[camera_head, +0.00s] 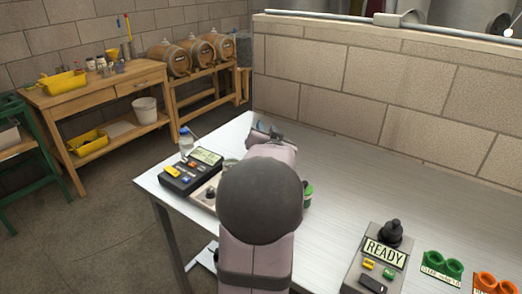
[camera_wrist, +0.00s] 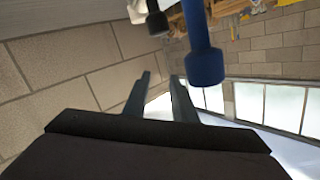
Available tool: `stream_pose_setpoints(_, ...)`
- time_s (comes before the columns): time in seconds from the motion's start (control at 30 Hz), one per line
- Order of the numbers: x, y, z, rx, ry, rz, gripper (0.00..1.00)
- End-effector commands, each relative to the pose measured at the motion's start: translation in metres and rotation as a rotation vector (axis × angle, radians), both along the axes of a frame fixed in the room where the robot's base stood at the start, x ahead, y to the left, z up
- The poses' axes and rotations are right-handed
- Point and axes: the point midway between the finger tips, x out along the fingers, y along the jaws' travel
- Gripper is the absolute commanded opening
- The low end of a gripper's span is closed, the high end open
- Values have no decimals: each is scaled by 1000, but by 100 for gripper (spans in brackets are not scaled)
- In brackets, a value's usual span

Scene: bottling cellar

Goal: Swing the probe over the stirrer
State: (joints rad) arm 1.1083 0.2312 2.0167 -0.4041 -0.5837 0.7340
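In the wrist view a blue rod with a thick blue end (camera_wrist: 205,62) hangs close in front of my gripper (camera_wrist: 161,78); it may be part of the probe, but I cannot tell. A smaller black-ended piece (camera_wrist: 157,22) is beside it. My gripper's fingers are apart with nothing visible between them. In the head view my gripper (camera_head: 265,132) is near the table's far edge, partly hidden by my arm. A pale box with a dark knob (camera_head: 209,193), possibly the stirrer, is left of my arm and partly covered by it.
A dark meter (camera_head: 190,174) and a clear bottle (camera_head: 186,143) stand at the table's left. A READY box (camera_head: 378,258), green holders (camera_head: 442,264) and orange holders (camera_head: 494,284) are at right. A green-rimmed item (camera_head: 308,195) is beside my arm. The right middle is clear; a block wall (camera_head: 390,95) stands behind.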

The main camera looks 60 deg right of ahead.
Motion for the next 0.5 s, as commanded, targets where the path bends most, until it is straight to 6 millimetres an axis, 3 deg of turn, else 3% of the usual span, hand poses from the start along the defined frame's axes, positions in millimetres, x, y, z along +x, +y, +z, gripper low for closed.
stream_pose_setpoints(0.03, -15, -6, -10, -34, 43, 13, 25)
stream_pose_setpoints(0.17, -43, -3, -35, -146, 134, 96, 25)
stream_pose_setpoints(0.3, -70, 16, -59, -242, 181, 202, 25)
stream_pose_setpoints(0.5, -89, 46, -73, -319, 171, 303, 25)
